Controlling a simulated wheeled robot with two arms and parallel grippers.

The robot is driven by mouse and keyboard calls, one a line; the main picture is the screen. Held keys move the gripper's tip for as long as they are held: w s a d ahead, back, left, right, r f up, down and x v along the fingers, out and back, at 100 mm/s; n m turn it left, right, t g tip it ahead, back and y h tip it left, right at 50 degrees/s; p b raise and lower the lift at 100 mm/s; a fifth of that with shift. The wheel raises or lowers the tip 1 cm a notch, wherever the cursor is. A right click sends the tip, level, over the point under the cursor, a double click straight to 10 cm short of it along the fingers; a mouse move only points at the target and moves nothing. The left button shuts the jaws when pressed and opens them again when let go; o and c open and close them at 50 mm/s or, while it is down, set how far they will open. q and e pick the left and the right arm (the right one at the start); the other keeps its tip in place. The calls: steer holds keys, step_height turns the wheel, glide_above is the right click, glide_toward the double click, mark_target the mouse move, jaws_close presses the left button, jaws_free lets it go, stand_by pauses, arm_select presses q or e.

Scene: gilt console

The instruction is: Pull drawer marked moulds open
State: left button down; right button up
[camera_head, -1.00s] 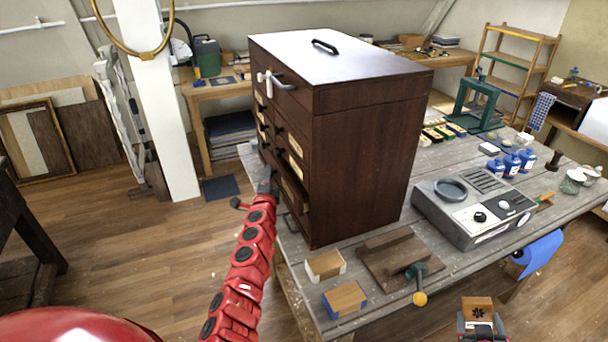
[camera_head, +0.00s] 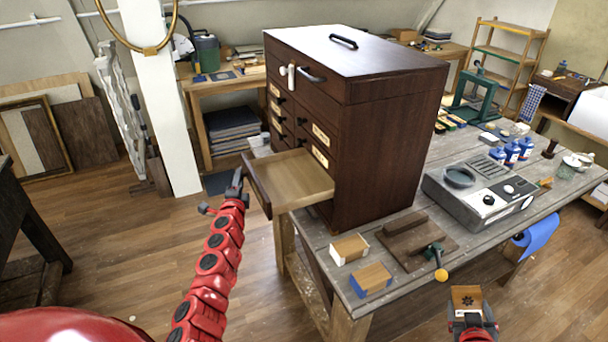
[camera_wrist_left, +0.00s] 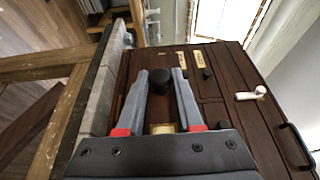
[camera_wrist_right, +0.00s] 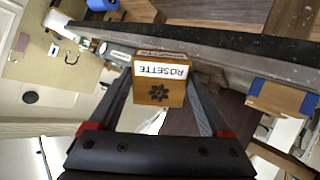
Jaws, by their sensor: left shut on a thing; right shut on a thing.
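The dark wooden cabinet (camera_head: 385,140) stands on the workbench. Its lowest visible drawer (camera_head: 292,180) on the right side is pulled well out, showing a pale, empty-looking inside. My left gripper (camera_head: 236,185) is at this drawer's front. In the left wrist view its fingers close on a dark round knob (camera_wrist_left: 160,78), with a label (camera_wrist_left: 163,128) mostly hidden by the gripper, so I cannot read it. My right gripper (camera_head: 470,316) is shut on a wooden block (camera_head: 467,298), held away from the cabinet in front of the bench. The block reads ROSETTE in the right wrist view (camera_wrist_right: 160,85).
Other drawers with knobs and cream labels stay shut; a white latch (camera_head: 291,76) sits above. Two wooden blocks (camera_head: 349,248) (camera_head: 371,280), a board with a handle (camera_head: 415,240) and a grey machine (camera_head: 480,197) lie on the bench. Floor left of the drawer is clear.

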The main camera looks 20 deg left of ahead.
arm_select(q)
steer(key=c, duration=0.6)
jaws_free()
steer(key=shift+w, duration=0.1)
arm_select(e)
steer(key=shift+d+f, duration=0.1)
steer(key=shift+f, duration=0.1)
step_height(320, 180, down, 2)
steer(key=shift+f+b, duration=0.1)
steer(key=shift+b, duration=1.15)
arm_select(q)
steer(key=shift+v, duration=6.05)
steer(key=shift+f, duration=0.1)
arm_select(e)
steer(key=shift+f, duration=0.1)
